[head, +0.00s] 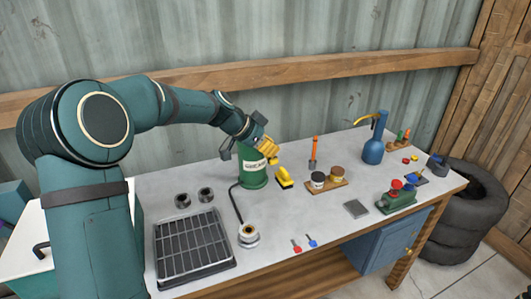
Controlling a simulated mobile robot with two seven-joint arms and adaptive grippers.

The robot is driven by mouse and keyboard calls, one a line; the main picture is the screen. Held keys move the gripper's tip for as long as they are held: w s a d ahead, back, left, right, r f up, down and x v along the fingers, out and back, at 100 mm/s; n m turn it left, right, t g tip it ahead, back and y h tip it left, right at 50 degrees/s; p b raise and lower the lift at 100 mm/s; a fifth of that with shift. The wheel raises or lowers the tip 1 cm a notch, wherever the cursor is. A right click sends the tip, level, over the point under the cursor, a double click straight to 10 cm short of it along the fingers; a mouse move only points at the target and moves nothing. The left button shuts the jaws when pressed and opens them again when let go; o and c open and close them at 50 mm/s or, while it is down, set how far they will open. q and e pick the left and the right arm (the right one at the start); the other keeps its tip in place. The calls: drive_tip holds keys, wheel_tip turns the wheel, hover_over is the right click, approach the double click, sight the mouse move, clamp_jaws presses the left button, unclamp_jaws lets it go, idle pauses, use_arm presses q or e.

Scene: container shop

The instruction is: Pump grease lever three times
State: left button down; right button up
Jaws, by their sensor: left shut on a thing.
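My left gripper (262,143) is at the top of the pump and is shut on the grease lever, which shows as yellow-orange parts there. The gripper and arm hide much of the lever and the pump's top, so its exact angle is hard to tell. My right gripper is not in view.
A black grated tray (192,248) lies at the bench's front left, near two dark nuts. A yellow item (285,178) sits just right of the pump. Two tins on a wooden board (327,191), a blue bottle (373,150) and a green device (396,199) stand farther right.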

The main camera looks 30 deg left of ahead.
use_arm(q)
drive_tip(key=shift+f+b, duration=0.4)
drive_tip(key=shift+f, duration=0.25)
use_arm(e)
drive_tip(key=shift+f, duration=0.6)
use_arm(q)
drive_tip(key=shift+s+f, duration=0.1)
drive_tip(key=shift+f, duration=0.1)
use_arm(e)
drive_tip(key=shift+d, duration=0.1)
use_arm(q)
drive_tip(key=shift+r, duration=0.15)
drive_tip(key=shift+d+r, duration=0.1)
drive_tip(key=shift+r, duration=0.2)
drive_tip(key=r, duration=0.1)
drive_tip(key=r+p, duration=0.1)
drive_tip(key=r, duration=0.1)
drive_tip(key=r+p, duration=0.1)
drive_tip(key=shift+s+r, duration=0.35)
drive_tip(key=s+d+p+v, duration=0.1)
drive_tip(key=v, duration=0.8)
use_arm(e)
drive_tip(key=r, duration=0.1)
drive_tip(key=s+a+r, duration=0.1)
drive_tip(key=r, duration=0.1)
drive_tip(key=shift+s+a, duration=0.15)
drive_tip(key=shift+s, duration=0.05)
use_arm(q)
drive_tip(key=shift+d, duration=0.1)
